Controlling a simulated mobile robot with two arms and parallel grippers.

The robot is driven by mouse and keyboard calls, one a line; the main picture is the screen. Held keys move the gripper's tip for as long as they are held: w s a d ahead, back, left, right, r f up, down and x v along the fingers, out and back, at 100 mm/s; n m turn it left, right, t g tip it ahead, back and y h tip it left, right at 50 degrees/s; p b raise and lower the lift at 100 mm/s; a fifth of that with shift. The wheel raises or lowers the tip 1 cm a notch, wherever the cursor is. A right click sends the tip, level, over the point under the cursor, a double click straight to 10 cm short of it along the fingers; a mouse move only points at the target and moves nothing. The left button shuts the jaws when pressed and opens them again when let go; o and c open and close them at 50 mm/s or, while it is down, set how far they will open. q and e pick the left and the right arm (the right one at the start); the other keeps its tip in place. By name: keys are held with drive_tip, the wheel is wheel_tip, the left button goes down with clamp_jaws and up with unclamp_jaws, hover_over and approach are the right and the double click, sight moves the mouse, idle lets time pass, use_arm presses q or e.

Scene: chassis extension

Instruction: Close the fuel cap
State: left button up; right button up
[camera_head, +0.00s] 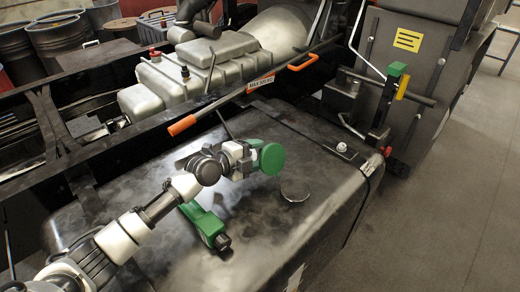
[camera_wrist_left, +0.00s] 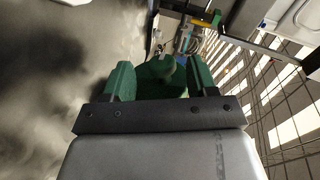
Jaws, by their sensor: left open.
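The green round fuel cap (camera_head: 271,158) stands raised on edge above the dark metal tank (camera_head: 330,178). A round dark filler (camera_head: 295,190) with a pale rim is on the tank top, just right of and below the cap in the head view. My left gripper (camera_head: 250,150) is at the cap's left side, partly hidden behind it. In the left wrist view, its two green fingers are apart, and a rounded green shape (camera_wrist_left: 160,72), which looks like the cap, shows between them. I cannot tell if they touch it. My right gripper is not in view.
A green part (camera_head: 207,225) with a black end shows over the tank, near my left arm. An orange-handled bar (camera_head: 240,95) runs diagonally behind the tank. A grey cabinet (camera_head: 400,60) stands at the right. The floor (camera_head: 440,220) right of the tank is clear.

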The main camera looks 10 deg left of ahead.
use_arm(q)
drive_tip(key=shift+x, duration=0.95)
drive_tip(key=shift+r, duration=0.1)
clamp_jaws()
